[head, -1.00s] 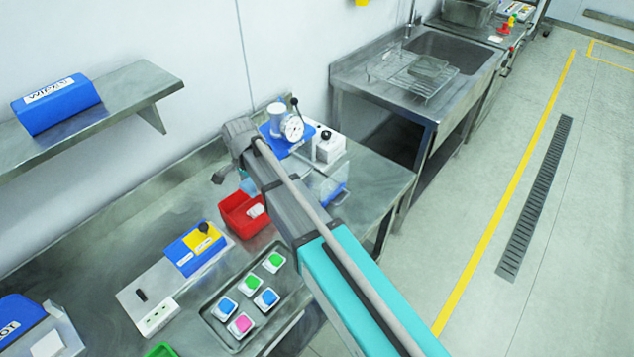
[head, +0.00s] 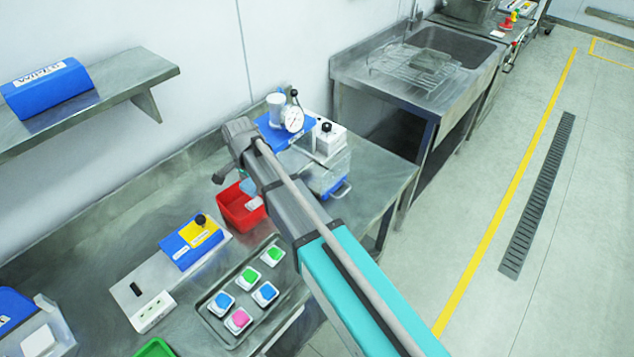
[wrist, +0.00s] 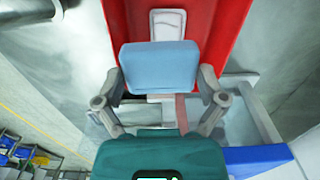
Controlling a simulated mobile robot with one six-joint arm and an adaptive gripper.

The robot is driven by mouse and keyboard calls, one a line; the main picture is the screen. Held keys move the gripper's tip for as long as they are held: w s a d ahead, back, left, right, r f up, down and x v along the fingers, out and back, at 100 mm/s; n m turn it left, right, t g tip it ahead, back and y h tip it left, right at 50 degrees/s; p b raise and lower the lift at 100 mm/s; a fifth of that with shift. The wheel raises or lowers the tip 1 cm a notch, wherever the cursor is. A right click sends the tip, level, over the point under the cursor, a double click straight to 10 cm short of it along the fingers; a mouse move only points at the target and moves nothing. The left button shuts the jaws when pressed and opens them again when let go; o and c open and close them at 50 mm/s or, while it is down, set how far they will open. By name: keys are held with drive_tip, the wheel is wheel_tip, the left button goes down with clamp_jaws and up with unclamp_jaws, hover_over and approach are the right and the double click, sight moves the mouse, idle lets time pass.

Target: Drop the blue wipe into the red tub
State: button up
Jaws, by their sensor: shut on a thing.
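The blue wipe (wrist: 160,68) is a light blue pad held between the fingertips of my gripper (wrist: 160,80) in the wrist view. In the head view a small light blue patch of the wipe (head: 249,187) shows at the tub's back edge, mostly behind my gripper. The red tub (head: 232,208) stands on the steel bench. In the wrist view the tub (wrist: 215,30) lies beyond and under the wipe, with its white label (wrist: 167,22) showing. I cannot tell how high the wipe is above the tub.
A blue device with a dial gauge (head: 293,119) and a clear container with a blue latch (head: 338,188) stand right of the tub. A tray (head: 213,324) of coloured-top containers and a blue-yellow switch box (head: 190,243) are in front. A shelf (head: 130,80) overhangs at left.

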drive_tip(key=shift+f+b, duration=0.8)
drive_tip(key=shift+f, duration=0.3)
drive_tip(key=o, duration=0.7)
drive_tip(key=shift+r, duration=0.1)
